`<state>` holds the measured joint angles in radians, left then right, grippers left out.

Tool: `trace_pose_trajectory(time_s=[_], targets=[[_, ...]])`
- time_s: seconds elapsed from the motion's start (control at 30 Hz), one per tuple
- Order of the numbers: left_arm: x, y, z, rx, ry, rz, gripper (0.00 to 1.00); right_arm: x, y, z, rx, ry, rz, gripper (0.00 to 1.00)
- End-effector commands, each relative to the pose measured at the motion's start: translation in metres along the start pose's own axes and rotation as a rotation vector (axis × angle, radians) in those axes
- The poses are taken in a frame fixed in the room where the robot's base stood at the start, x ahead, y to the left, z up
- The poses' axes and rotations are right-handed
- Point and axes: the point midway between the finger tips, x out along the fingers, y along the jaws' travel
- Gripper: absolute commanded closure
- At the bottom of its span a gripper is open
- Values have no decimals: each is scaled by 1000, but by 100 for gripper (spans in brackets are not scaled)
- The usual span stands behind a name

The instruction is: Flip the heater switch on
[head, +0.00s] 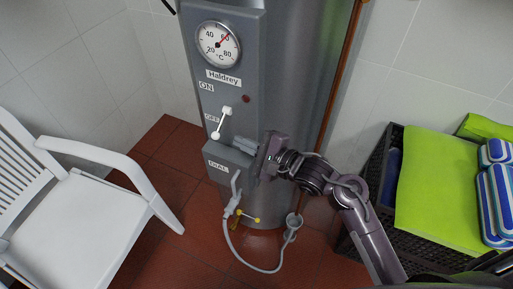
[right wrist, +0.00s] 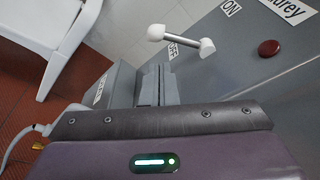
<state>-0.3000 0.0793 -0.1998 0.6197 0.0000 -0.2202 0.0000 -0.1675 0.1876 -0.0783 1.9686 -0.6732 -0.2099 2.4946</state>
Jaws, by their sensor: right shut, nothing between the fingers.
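The heater (head: 290,70) is a tall grey cylinder with a flat front panel. The ON label (head: 206,87) is higher up. The lever also shows in the right wrist view (right wrist: 180,40), beyond the fingertips and clear of them. My right gripper (head: 237,146) is shut and empty, just below and right of the knob in the head view. Its fingers show in the right wrist view (right wrist: 158,86). My left gripper is not in view.
A dial gauge (head: 218,44) and a dark red lamp (head: 245,99) are on the panel. A grey box labelled DIAL (head: 217,167) juts out below the switch. A white chair (head: 75,215) stands left; a black crate (head: 376,180) with green towels stands right.

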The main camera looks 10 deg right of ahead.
Motion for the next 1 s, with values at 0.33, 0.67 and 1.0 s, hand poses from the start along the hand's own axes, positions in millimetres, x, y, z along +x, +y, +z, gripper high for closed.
trace_pose_trajectory(time_s=[0.33, 0.67, 1.0], targets=[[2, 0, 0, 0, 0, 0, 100, 35, 0, 0, 0, -1, 1, 100], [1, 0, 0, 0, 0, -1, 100, 35, 0, 0, 0, 0, 1, 100], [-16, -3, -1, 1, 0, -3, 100, 43, 2, 12, 53, 0, 13, 100]])
